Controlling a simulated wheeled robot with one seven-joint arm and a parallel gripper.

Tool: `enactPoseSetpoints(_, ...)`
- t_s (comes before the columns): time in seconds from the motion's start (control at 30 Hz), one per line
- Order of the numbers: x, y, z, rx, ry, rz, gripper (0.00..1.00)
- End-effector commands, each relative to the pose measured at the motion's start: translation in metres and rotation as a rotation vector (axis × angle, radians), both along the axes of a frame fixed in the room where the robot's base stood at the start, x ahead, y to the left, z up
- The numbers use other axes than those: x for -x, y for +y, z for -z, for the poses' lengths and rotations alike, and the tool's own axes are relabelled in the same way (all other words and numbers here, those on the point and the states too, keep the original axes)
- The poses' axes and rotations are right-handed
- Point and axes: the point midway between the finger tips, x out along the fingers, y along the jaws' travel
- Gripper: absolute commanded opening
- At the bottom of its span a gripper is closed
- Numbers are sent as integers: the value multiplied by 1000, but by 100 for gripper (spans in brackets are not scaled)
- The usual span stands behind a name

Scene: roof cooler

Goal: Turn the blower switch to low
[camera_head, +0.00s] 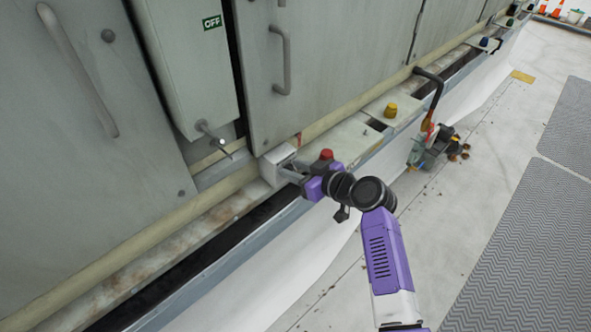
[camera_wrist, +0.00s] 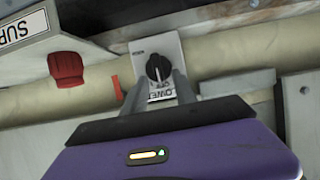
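The blower switch (camera_wrist: 158,67) is a black rotary knob on a small light-grey box (camera_wrist: 143,47) in the wrist view. A partly covered label below the knob shows letters like "OWE". My gripper (camera_wrist: 157,84) is open, its two fingers spread to either side of the label, with their tips close to the knob. I cannot tell whether they touch it. A thin pale line shows on the knob; its exact setting is unclear. In the head view, my gripper (camera_head: 288,172) reaches the box (camera_head: 272,170) at the cabinet's base, and the knob is hidden.
A red knob (camera_wrist: 66,68) sits beside the box; it also shows in the head view (camera_head: 326,154). A yellow knob (camera_head: 390,110) is farther along the ledge. Cabinet doors with handles (camera_head: 281,60) stand behind. An "OFF" disconnect box (camera_head: 190,60) hangs above left. Open roof lies right.

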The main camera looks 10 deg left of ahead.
Motion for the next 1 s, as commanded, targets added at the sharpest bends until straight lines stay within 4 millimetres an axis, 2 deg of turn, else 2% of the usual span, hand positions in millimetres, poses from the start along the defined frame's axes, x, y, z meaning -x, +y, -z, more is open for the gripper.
enactPoseSetpoints(0.13, 0, 0, 0, 0, 0, 0, 34)
enactPoseSetpoints(0.17, 0, 0, 0, 0, 0, 0, 30)
enactPoseSetpoints(0.3, 0, 0, 0, 0, 0, 0, 2)
enactPoseSetpoints(0.33, 0, 0, 0, 0, 0, 0, 0)
enactPoseSetpoints(0.73, 0, 1, 1, -8, 10, 0, 0)
enactPoseSetpoints(1.0, -4, -1, 4, -79, 101, 0, 0)
